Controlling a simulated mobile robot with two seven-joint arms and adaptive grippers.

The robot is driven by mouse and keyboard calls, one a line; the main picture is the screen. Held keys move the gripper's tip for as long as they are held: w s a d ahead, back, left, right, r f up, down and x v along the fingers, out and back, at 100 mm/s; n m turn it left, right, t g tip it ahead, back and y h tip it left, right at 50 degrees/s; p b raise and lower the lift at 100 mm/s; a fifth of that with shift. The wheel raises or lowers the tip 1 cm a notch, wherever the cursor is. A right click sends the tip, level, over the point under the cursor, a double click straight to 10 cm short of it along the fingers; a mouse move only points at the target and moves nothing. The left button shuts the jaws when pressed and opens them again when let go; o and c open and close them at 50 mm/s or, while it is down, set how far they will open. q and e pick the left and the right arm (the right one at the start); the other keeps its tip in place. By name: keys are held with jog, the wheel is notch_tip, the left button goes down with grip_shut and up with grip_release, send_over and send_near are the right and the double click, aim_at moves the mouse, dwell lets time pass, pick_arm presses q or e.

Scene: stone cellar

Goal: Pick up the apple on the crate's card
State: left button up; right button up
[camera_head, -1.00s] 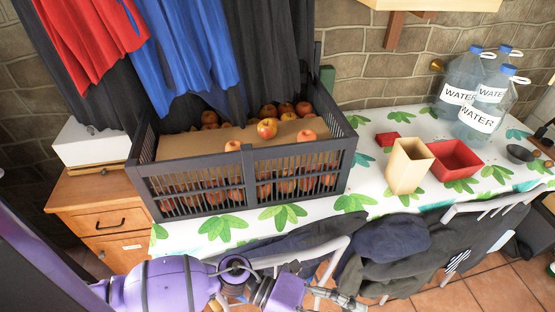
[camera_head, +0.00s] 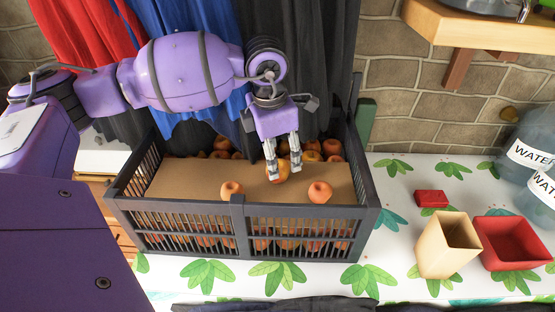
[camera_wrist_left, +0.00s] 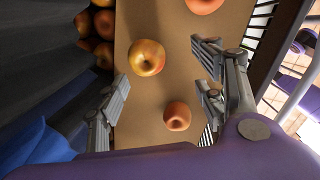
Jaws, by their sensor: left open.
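The dark slatted crate (camera_head: 238,219) stands on the table with a brown card (camera_head: 190,180) inside it. A yellow-red apple (camera_head: 280,174) lies on the card, and it also shows in the wrist view (camera_wrist_left: 147,57). Two orange-red apples lie on the card too, one to its left (camera_head: 231,189) and one to its right (camera_head: 320,191). My left gripper (camera_head: 284,170) points down over the crate, open, its fingers on either side of the yellow-red apple in the head view. In the wrist view the apple is ahead of the fingertips; contact is not visible. My right gripper is not in view.
More apples (camera_head: 312,146) sit behind the card and below it. Red and blue cloths hang close behind the crate. A beige box (camera_head: 446,245), a red tray (camera_head: 512,243), a small red block (camera_head: 431,198) and water bottles stand to the right. A wooden shelf juts out at upper right.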

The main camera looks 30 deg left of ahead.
aim_at(283, 165)
pick_arm(q)
jog(key=shift+w+a+f+n, duration=0.25)
jog(key=shift+a+n, duration=0.05)
jog(key=shift+a, duration=0.25)
jog(key=shift+w+a+f+y, duration=0.15)
jog(key=shift+w+f+y, duration=0.05)
jog(key=shift+f+y, duration=0.1)
jog(key=shift+w+a+f, duration=0.1)
jog(key=shift+f, duration=0.5)
jog(key=shift+w+a+f, duration=0.1)
jog(key=shift+f, duration=0.45)
jog(key=f, duration=0.1)
jog(key=w+f, duration=0.1)
jog(key=f, duration=0.1)
jog(key=shift+w+f+p, duration=0.25)
jog(key=shift+w+p, duration=0.05)
jog(key=shift+w, duration=0.05)
jog(key=shift+f, duration=0.4)
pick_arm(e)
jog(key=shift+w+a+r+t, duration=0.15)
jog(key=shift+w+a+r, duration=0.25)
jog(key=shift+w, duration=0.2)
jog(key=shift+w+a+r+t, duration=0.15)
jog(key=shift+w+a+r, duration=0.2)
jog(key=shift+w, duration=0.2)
pick_arm(q)
jog(key=c, duration=1.2)
jog(key=shift+c, duration=0.2)
